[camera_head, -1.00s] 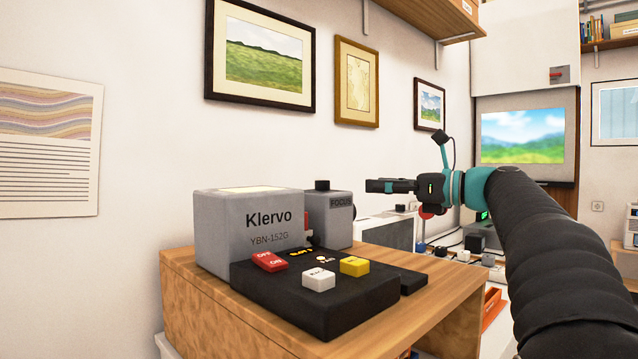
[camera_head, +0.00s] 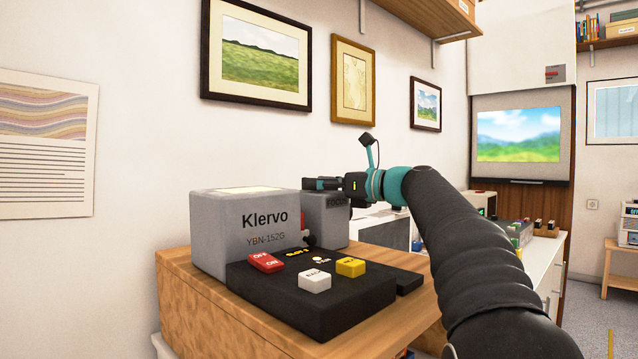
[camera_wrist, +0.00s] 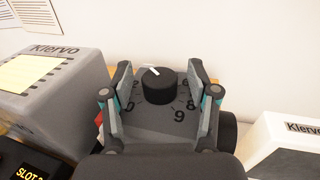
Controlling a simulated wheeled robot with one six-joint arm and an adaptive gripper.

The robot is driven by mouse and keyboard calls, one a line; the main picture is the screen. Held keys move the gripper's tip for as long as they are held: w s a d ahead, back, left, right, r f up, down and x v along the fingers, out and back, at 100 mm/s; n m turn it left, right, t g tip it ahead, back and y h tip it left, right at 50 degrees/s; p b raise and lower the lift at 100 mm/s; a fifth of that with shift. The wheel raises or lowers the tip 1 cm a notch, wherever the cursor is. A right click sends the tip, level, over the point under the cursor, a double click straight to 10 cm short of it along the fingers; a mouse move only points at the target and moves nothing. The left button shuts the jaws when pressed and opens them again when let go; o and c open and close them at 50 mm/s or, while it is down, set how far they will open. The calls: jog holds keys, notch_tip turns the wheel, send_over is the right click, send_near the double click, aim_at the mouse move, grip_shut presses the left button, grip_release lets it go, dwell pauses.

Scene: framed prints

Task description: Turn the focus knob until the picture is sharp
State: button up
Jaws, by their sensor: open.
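The focus knob (camera_wrist: 159,86) is a black round dial with a white pointer mark, on top of a grey box with printed numbers; 8 and 9 are readable in the wrist view. My gripper (camera_wrist: 160,88) is open, with one finger on each side of the knob and a gap on both sides. In the head view my gripper (camera_head: 322,184) is over the focus box (camera_head: 328,222) and hides the knob. The projected picture (camera_head: 518,136) on the screen at the back shows hills and sky and looks blurred.
The grey Klervo projector (camera_head: 240,235) stands left of the focus box. A black control panel (camera_head: 320,310) with red, white and yellow buttons lies in front on the wooden table (camera_head: 200,310). Framed prints hang on the wall behind. A white Klervo unit (camera_wrist: 290,148) is at right.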

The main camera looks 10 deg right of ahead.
grip_shut()
dwell(0.3)
jog(key=shift+a+m+t+h, duration=0.1)
jog(key=shift+m+t+h, duration=0.3)
jog(key=shift+t, duration=0.1)
jog(key=shift+a+r+m+t+h, duration=0.1)
jog(key=shift+m+t+h, duration=0.75)
jog(key=shift+h, duration=0.25)
jog(key=shift+m+t+h+p, duration=0.65)
jog(key=shift+m+t+h, duration=0.7)
jog(key=shift+m+h, duration=0.85)
jog(key=shift+n+h, duration=0.25)
jog(key=shift+h, duration=0.25)
grip_release()
